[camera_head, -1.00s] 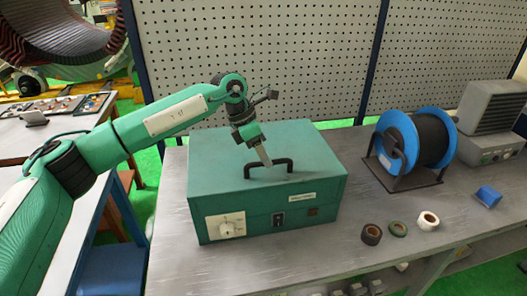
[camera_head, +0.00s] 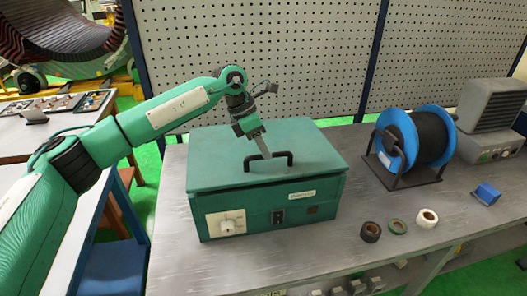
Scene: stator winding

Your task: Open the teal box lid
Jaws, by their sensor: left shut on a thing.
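The teal box (camera_head: 300,210) stands on the grey workbench, with a dial and a switch on its front face. Its lid (camera_head: 215,165) is raised slightly at the front, with a narrow dark gap below the lid's front edge. A black handle (camera_head: 289,161) stands on the lid. My left gripper (camera_head: 266,155) comes down from above and is shut on the handle. The inside of the box is hidden. My right gripper is out of view.
A blue cable reel (camera_head: 405,125) stands on the bench to the right. Tape rolls (camera_head: 399,226) and a small blue block (camera_head: 487,194) lie near the front right. A pegboard (camera_head: 300,60) rises behind the box.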

